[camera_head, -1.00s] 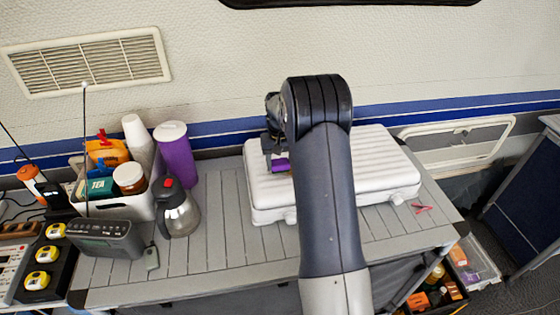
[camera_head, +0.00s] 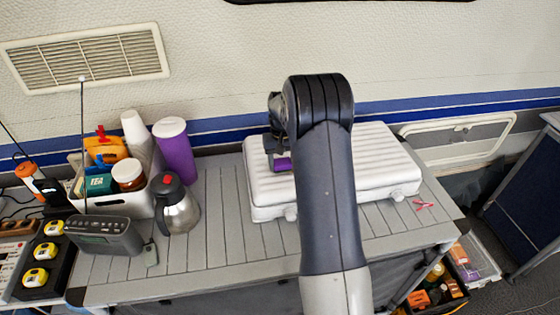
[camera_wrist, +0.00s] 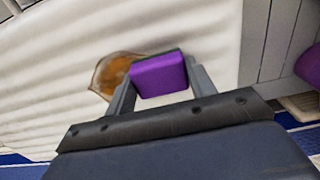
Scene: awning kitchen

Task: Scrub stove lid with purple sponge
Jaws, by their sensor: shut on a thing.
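The white ribbed stove lid (camera_head: 378,165) lies on the grey slatted table, to the right of its middle. My gripper (camera_wrist: 160,82) is shut on the purple sponge (camera_wrist: 158,75), one finger at each side of it. The sponge also shows in the head view (camera_head: 283,164), low over the left part of the lid. A brown stain (camera_wrist: 117,72) on the lid lies beside and partly behind the sponge in the wrist view. I cannot tell whether the sponge touches the lid.
A steel jug (camera_head: 177,204), a purple tumbler (camera_head: 175,152), a white bin (camera_head: 140,204) and a grey radio (camera_head: 105,235) stand on the left. Red clothes-peg-like piece (camera_head: 424,205) lies right of the lid. Table slats (camera_head: 226,220) between jug and lid are bare.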

